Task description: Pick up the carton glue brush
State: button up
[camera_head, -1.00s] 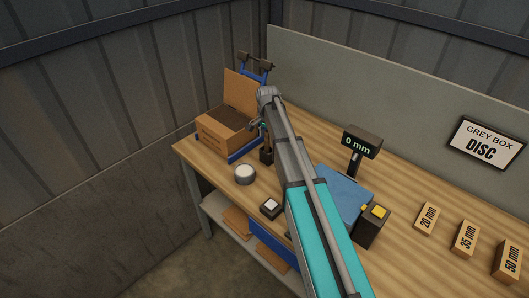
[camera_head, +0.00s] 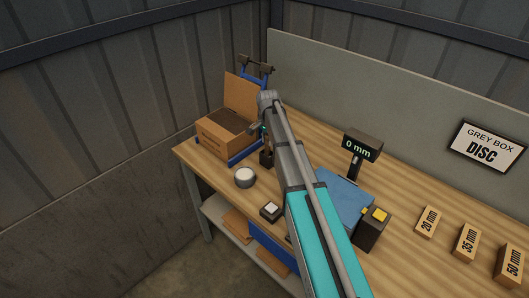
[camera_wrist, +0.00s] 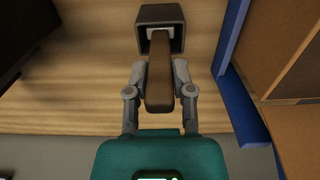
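The carton glue brush shows in the wrist view as a thick brown handle (camera_wrist: 159,80). Its far end sits in a dark square holder (camera_wrist: 174,14), with a pale part showing at the mouth. My gripper (camera_wrist: 160,68) has one grey finger on each side of the handle, and both fingertips lie against it. In the head view my gripper (camera_head: 262,130) is beside the dark holder (camera_head: 266,158), near the open carton. The brush is mostly hidden there by my arm.
An open carton (camera_head: 225,134) stands on a blue frame at the left of the workbench. A round white-topped pot (camera_head: 245,176) and a small dark block (camera_head: 270,210) are near the front edge. A display reading 0 mm (camera_head: 362,146) stands to the right.

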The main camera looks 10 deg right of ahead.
grip_shut()
jog(key=shift+r, duration=0.1)
notch_tip(320, 180, up, 10)
jog(key=p, duration=1)
dwell(1.8)
jog(key=s+a+p, duration=0.1)
jog(key=s+a, duration=0.7)
jog(key=a, duration=0.3)
jog(key=shift+r, duration=0.45)
jog(key=shift+w+f, duration=0.1)
jog(key=shift+f, duration=0.1)
